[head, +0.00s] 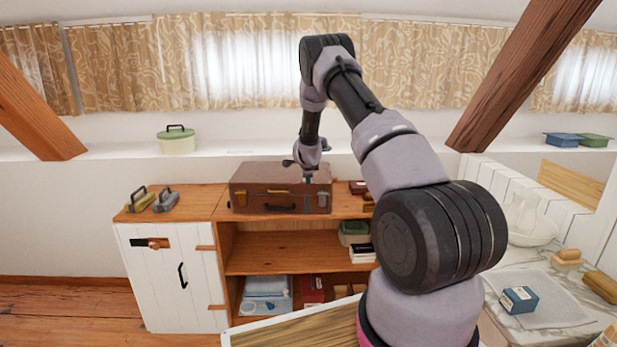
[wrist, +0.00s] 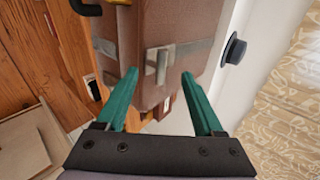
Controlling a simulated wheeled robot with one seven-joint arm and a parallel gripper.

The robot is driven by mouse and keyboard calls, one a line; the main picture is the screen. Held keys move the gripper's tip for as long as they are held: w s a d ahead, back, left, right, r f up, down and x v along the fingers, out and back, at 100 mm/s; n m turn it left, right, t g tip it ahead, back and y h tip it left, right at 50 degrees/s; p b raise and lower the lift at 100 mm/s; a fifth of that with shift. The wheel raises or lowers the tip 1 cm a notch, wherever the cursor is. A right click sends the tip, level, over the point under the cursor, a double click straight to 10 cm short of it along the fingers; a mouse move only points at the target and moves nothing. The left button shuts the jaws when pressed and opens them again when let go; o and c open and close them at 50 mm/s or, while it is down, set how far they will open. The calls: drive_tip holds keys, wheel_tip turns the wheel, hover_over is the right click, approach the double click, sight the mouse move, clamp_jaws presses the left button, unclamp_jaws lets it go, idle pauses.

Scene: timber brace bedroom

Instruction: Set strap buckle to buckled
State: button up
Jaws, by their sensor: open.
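A brown case (head: 255,190) lies on top of the wooden cabinet, with yellowish fittings and a dark handle on its front. In the wrist view the case (wrist: 182,25) fills the upper middle. A grey metal piece with a band (wrist: 160,64) sits at its edge; it may be the strap buckle, but I cannot tell whether it is fastened. My gripper (wrist: 159,78) is open, its two green fingers on either side of that piece in the picture. No contact is visible. In the head view my gripper (head: 308,172) is at the right part of the case and partly hidden by my arm.
The cabinet (head: 170,275) has a white door at left and open shelves holding boxes. Two small handled objects (head: 152,200) stand left of the case. Small brown items (head: 359,187) lie to its right. A cream pot (head: 177,140) stands on the ledge behind.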

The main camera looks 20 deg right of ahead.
drive_tip(key=v, duration=0.8)
drive_tip(key=shift+s+r, duration=0.25)
drive_tip(key=shift+s, duration=0.05)
drive_tip(key=shift+a, duration=0.1)
drive_tip(key=s+a+r+n+y, duration=0.2)
drive_tip(key=s+a+r+n, duration=0.2)
drive_tip(key=s+r, duration=0.6)
drive_tip(key=s+a+r+n+y, duration=0.2)
drive_tip(key=s+a+r+n, duration=0.3)
drive_tip(key=r, duration=0.9)
drive_tip(key=s+a+r+n, duration=0.1)
drive_tip(key=s+r+n, duration=0.1)
drive_tip(key=s, duration=0.9)
drive_tip(key=s+a+r+n+g+y, duration=0.1)
drive_tip(key=s+n, duration=0.3)
drive_tip(key=s, duration=0.7)
drive_tip(key=s+a+r+n+g, duration=0.1)
drive_tip(key=s+r+n, duration=0.1)
drive_tip(key=s, duration=0.9)
drive_tip(key=shift+s+r+n, duration=0.25)
drive_tip(key=shift+r+n, duration=0.15)
drive_tip(key=shift+r, duration=0.25)
